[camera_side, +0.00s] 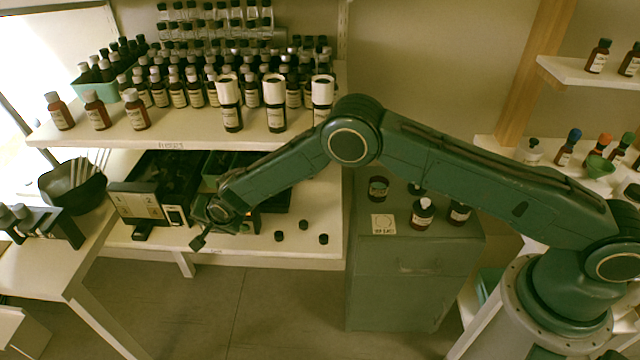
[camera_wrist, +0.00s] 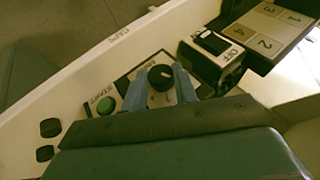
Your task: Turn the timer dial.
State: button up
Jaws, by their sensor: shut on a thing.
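The timer dial, a round black knob with a pale pointer mark (camera_wrist: 160,77), sits on a panel with printed markings (camera_wrist: 123,85) in the wrist view. My gripper (camera_wrist: 161,88) is shut on the dial, with one finger on each side of it. The dial's lower part is partly hidden between the fingers. A green START button (camera_wrist: 105,105) is on the same panel, left of the dial. In the side view my gripper (camera_side: 238,226) is low at the front of the lower shelf, and the arm hides the dial there.
Several black caps (camera_side: 303,225) lie on the shelf right of my gripper. Crowded bottles (camera_side: 232,118) stand on the shelf above. A grey cabinet (camera_side: 405,285) stands right.

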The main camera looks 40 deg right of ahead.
jog(key=shift+t, duration=0.3)
jog(key=o, duration=1)
jog(key=shift+c, duration=0.2)
jog(key=shift+s+r, duration=0.1)
jog(key=v, duration=1.3)
jog(key=shift+d+r, duration=0.25)
jog(key=shift+s, duration=0.15)
